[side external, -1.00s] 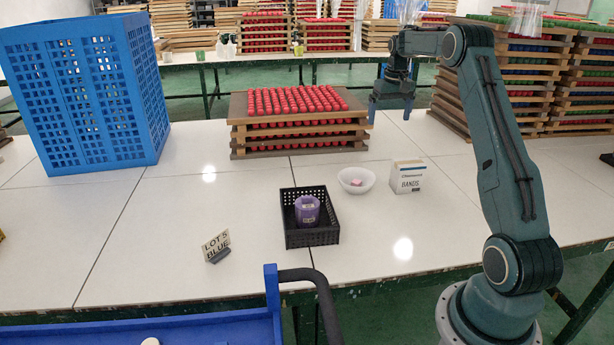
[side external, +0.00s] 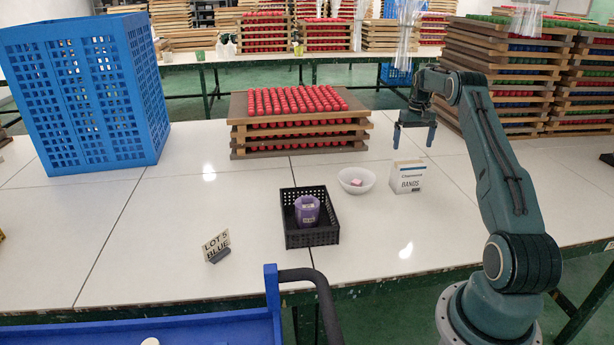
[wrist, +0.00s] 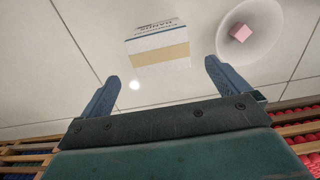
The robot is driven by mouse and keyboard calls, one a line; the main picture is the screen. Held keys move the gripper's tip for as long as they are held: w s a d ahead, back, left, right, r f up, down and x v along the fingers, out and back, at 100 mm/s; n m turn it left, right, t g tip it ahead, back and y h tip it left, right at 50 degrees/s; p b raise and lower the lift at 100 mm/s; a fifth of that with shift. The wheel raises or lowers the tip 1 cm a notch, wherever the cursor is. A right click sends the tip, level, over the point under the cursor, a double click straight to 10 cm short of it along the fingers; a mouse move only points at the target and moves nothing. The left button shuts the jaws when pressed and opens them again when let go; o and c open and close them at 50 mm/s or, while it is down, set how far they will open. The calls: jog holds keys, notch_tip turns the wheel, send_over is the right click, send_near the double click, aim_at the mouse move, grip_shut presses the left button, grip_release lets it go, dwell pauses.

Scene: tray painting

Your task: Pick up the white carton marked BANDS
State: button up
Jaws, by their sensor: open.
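The white carton marked BANDS (side external: 407,177) stands upright on the white table, right of a small white bowl. In the wrist view the carton (wrist: 158,45) lies beyond the fingertips, roughly between them, with its tan-striped top and printed face showing. My gripper (side external: 413,143) is open and empty, pointing down above and slightly behind the carton, not touching it. Both blue fingers of my gripper (wrist: 163,75) show spread apart in the wrist view.
The white bowl (side external: 346,183) holding a pink block is close left of the carton. A black basket (side external: 288,221) with a purple cup stands nearer. A stack of trays with red pieces (side external: 290,137) is behind left. A LOT'S BLUE sign (side external: 216,245) stands at front left. The table right of the carton is clear.

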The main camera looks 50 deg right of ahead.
aim_at(409, 163)
notch_tip(409, 163, down, 7)
jog(key=shift+f, duration=0.15)
dwell(0.4)
jog(key=shift+d+f, duration=0.15)
jog(key=shift+f, duration=2.45)
jog(key=c, duration=0.9)
jog(key=shift+r, duration=0.2)
notch_tip(409, 163, up, 20)
jog(key=shift+f, duration=0.15)
